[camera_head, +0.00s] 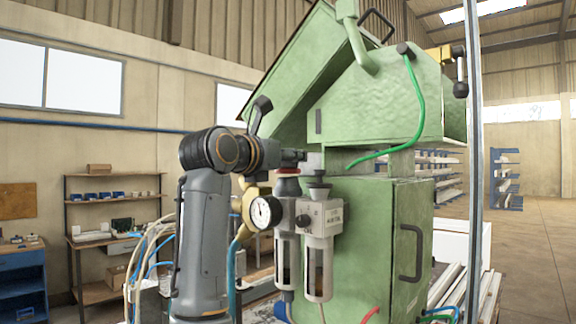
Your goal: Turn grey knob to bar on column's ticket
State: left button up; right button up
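A regulator (319,222) with a dark grey knob (318,190) on top hangs at the front of the green machine. Beside it on the left is a second unit (287,215) with a red collar and a dark top (288,186). A round white-faced gauge (265,212) sits left of both; its reading is too small to tell. My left gripper (294,156) is at the end of the grey arm, just above the red-collared unit and left of the grey knob. Its fingers are not clear. My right gripper is out of view. I cannot make out a column ticket.
The green machine (375,230) fills the middle, with a dark door handle (411,253). A green hose (415,100) hangs over its upper housing. A metal post (474,160) stands to the right. Shelving (115,230) stands at the left wall; open floor (535,260) lies at the right.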

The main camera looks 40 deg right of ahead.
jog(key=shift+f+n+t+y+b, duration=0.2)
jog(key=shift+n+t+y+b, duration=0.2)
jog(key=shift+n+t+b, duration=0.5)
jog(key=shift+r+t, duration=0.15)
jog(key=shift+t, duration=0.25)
pick_arm(q)
notch_tip(320, 180, down, 2)
jog(key=shift+f, duration=0.2)
jog(key=shift+w, duration=0.1)
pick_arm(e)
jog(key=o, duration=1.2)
pick_arm(q)
jog(key=shift+a, duration=0.1)
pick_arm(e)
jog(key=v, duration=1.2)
